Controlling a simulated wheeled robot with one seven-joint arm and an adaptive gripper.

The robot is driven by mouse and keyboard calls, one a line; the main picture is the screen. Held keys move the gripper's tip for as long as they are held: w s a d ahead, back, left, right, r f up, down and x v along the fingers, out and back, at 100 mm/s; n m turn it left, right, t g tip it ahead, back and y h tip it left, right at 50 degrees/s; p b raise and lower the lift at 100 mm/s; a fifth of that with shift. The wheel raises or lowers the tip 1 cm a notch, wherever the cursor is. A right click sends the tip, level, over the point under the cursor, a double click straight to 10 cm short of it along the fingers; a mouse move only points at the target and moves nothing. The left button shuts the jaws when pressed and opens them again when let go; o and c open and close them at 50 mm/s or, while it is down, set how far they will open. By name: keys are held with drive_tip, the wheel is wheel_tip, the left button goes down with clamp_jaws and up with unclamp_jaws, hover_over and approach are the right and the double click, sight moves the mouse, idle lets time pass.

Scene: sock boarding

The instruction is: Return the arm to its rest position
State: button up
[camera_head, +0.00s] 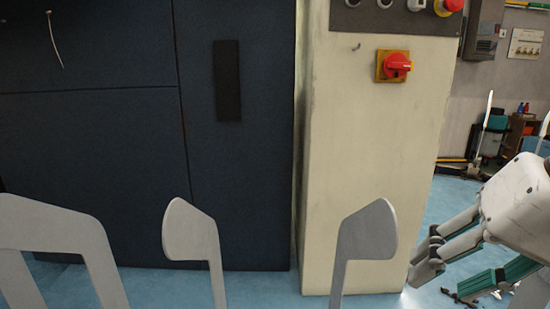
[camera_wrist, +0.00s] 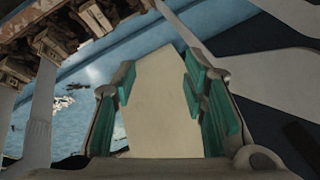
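My gripper (camera_wrist: 160,78) shows in the wrist view with its two teal-padded fingers well apart. Nothing is held between them; a flat cream surface shows beyond the gap. In the head view my arm's pale end comes in at the right edge, beside the cream column (camera_head: 375,170). Whether it touches the column cannot be told. Grey flat sock boards stand upright in the foreground: a wide one (camera_head: 55,225) at left, one (camera_head: 190,232) at centre left and one (camera_head: 367,233) at centre right. No sock is seen on these boards.
A dark blue cabinet (camera_head: 95,150) fills the left background. The column carries a red rotary switch (camera_head: 397,66) and a red button (camera_head: 449,6). Blue floor (camera_head: 255,290) shows behind the boards. More grey boards (camera_wrist: 275,88) lie close to the right finger in the wrist view.

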drive_tip(key=s+d+f+n+g+h, duration=0.1)
drive_tip(key=s+f+n+g+h, duration=0.3)
drive_tip(key=s+f, duration=0.6)
wheel_tip(320, 180, up, 21)
drive_tip(key=t+y+p, duration=0.1)
drive_tip(key=t+p, duration=0.2)
drive_tip(key=p, duration=1.6)
drive_tip(key=shift+w+a+n+y, duration=0.15)
drive_tip(key=shift+w+n+y, duration=0.1)
drive_tip(key=shift+n+y, duration=0.05)
